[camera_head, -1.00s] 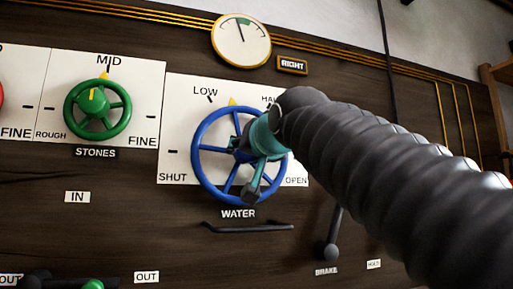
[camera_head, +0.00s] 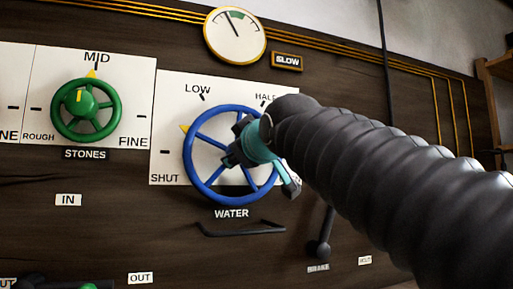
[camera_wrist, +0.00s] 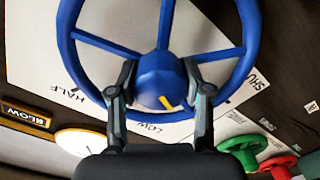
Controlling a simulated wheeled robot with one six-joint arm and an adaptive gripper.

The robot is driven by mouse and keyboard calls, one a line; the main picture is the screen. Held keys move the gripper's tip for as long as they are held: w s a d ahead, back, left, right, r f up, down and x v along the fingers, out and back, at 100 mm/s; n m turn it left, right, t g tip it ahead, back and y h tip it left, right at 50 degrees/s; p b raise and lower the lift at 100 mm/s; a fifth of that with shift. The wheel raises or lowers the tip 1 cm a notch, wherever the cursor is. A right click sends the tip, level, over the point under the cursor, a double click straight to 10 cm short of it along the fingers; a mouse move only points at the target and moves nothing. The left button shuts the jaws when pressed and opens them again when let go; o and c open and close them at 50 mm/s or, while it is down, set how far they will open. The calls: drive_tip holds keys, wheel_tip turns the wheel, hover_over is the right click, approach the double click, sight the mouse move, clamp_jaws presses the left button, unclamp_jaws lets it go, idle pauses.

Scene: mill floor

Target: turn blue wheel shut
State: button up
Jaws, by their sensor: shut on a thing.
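The blue wheel (camera_head: 188,158) is on a white plate (camera_head: 168,115) over the WATER label. The plate is marked SHUT, LOW and HALF; my arm hides its lower right. A yellow pointer (camera_head: 186,128) at the wheel's upper left rim lies between LOW and SHUT. My gripper (camera_head: 240,150) is at the wheel's centre. In the wrist view my gripper (camera_wrist: 160,82) has one finger on each side of the blue hub (camera_wrist: 156,72), shut on it. The hub has a yellow mark.
A green STONES wheel (camera_head: 62,110) is to the left, its pointer at MID. A round gauge (camera_head: 235,36) and a SLOW sign (camera_head: 287,61) are above. A dark bar handle (camera_head: 240,229) is below the wheel, and the BRAKE lever (camera_head: 322,240) stands below my arm.

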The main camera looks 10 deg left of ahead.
drive_tip(key=n+p, duration=0.1)
drive_tip(key=n, duration=0.3)
drive_tip(key=shift+n, duration=0.3)
idle(0.5)
drive_tip(key=o, duration=1.2)
drive_tip(key=shift+c, duration=0.2)
drive_tip(key=v, duration=1.2)
drive_tip(key=shift+a, duration=0.1)
drive_tip(key=shift+s, duration=0.1)
